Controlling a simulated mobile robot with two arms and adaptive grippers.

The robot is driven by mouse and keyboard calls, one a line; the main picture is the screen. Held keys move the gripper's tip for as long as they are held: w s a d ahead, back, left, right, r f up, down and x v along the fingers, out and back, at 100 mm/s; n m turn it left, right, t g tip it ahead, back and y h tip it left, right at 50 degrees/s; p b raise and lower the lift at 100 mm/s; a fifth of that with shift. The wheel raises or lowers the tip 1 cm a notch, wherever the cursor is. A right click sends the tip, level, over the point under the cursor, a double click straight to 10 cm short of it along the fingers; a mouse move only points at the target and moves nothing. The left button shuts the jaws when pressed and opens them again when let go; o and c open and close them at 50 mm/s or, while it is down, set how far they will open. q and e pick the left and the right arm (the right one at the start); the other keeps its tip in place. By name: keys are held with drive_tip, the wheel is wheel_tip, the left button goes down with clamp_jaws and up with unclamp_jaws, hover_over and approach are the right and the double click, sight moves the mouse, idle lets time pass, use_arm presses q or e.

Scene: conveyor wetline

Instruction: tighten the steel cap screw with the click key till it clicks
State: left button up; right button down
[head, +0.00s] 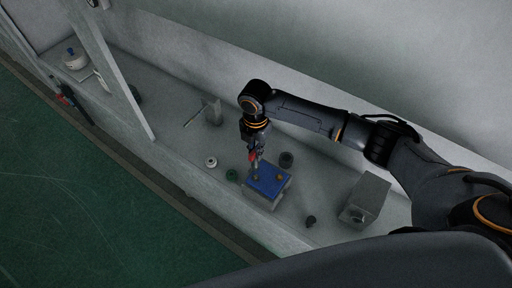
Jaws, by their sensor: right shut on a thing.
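My right gripper (255,147) is above the bench and shut on a slim tool with a red part, seemingly the click key (253,157). The tool points down at the left part of a blue block (270,185) on a grey base. Small brass-coloured spots show on the block's top. The steel cap screw cannot be made out; the tool tip hides part of the block there. Whether the tip touches the screw is too small to tell. My left gripper is not in view.
Near the block lie a white ring (211,162), a green round part (232,175), a dark cup (286,159) and a small dark part (310,221). A grey box (366,200) stands right. A grey holder (213,112) stands behind. A pale post (115,75) crosses the left.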

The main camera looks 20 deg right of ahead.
sight(256, 161)
drive_tip(key=shift+r, duration=0.1)
drive_tip(key=shift+f+b, duration=1.1)
drive_tip(key=shift+f, duration=1.7)
drive_tip(key=shift+p, duration=0.3)
drive_tip(key=shift+f+b, duration=0.7)
drive_tip(key=shift+f, duration=0.35)
drive_tip(key=c, duration=2)
unclamp_jaws()
clamp_jaws()
